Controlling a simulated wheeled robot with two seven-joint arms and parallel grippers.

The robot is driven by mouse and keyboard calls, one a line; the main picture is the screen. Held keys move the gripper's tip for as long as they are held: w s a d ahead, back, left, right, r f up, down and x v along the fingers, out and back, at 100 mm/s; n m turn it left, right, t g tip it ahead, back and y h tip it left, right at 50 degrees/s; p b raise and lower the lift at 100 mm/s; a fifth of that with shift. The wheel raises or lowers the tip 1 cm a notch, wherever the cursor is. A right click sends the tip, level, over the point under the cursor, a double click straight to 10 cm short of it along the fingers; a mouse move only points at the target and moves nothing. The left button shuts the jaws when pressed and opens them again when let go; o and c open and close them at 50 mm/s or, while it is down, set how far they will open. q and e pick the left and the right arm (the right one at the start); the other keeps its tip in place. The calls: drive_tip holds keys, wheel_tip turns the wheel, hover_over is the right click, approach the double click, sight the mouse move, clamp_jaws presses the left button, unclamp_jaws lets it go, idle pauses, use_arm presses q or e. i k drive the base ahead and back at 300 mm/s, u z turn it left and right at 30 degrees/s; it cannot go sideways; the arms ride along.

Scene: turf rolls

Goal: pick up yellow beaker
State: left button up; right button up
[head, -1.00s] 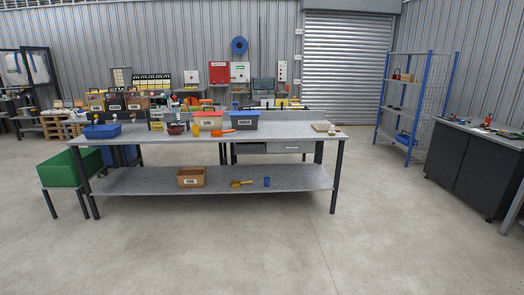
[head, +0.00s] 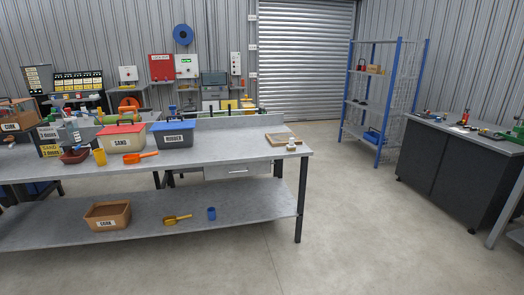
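A yellow beaker (head: 99,157) stands upright on the top of the grey workbench (head: 222,150), toward the left in the head view. It is just left of an orange scoop (head: 141,158) and in front of a red-lidded bin labelled SAND (head: 121,142). A dark red bowl (head: 75,155) is close on its left. Neither of my grippers shows in the head view.
A dark bin labelled RUBBER (head: 173,135) stands right of the sand bin. The lower shelf (head: 255,200) holds a brown bin (head: 107,214), a yellow scoop (head: 176,219) and a blue cup (head: 211,213). Open floor (head: 370,235) lies right of the bench, before dark cabinets (head: 440,165).

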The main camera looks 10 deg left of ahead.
sight(99, 153)
drive_tip(key=u, duration=0.4)
drive_tip(key=i, duration=2.35)
drive_tip(key=u, duration=0.6)
